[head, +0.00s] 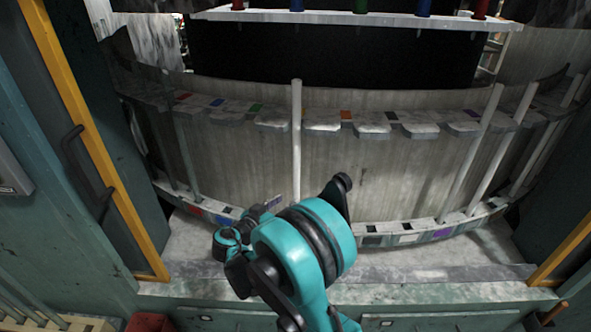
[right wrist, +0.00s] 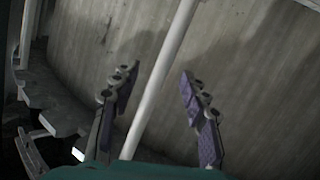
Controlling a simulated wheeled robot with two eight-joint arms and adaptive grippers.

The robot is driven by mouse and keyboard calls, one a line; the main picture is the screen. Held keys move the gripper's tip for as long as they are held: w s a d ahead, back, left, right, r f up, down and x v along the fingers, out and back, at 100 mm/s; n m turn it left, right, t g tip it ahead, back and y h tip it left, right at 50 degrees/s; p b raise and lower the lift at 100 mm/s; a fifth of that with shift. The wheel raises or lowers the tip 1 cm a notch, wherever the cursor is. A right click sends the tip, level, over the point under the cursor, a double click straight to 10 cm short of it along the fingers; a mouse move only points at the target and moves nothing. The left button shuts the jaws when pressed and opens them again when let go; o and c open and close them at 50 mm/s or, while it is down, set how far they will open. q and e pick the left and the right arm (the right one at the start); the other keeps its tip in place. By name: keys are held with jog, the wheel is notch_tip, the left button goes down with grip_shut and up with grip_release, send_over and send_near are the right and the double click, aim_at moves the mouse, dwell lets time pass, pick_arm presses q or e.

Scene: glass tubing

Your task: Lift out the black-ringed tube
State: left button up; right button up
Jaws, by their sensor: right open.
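A white upright tube (head: 297,135) stands near the middle of the curved rack in the head view. No black ring shows on its visible part, and its lower end is hidden behind my right arm. My right gripper (head: 273,203) is in front of the rack's lower part, mostly hidden by its own wrist. In the right wrist view my right gripper (right wrist: 158,72) is open. The tube (right wrist: 160,78) runs slanted through the picture between its two fingers, with space visible on both sides. Whether the tube is within the fingers' reach cannot be told. My left gripper is not in view.
More white tubes (head: 471,153) stand at the right of the curved rack (head: 390,128), with coloured squares along its ledges. A shelf (head: 340,16) with coloured pegs is above. Yellow-edged door frames (head: 95,140) bound both sides.

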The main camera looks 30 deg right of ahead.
aim_at(294, 192)
jog(key=w+d+m+h, duration=0.1)
jog(key=d, duration=0.1)
jog(key=w+d+h+b, duration=0.1)
jog(key=w+d, duration=0.1)
jog(key=w+d+f+m, duration=0.1)
jog(key=d, duration=0.1)
jog(key=shift+w+d+m+t+h+b, duration=0.25)
jog(key=shift+d+m+t+h+b, duration=0.05)
jog(key=shift+d+h+b, duration=0.1)
jog(key=shift+a, duration=0.1)
grip_shut()
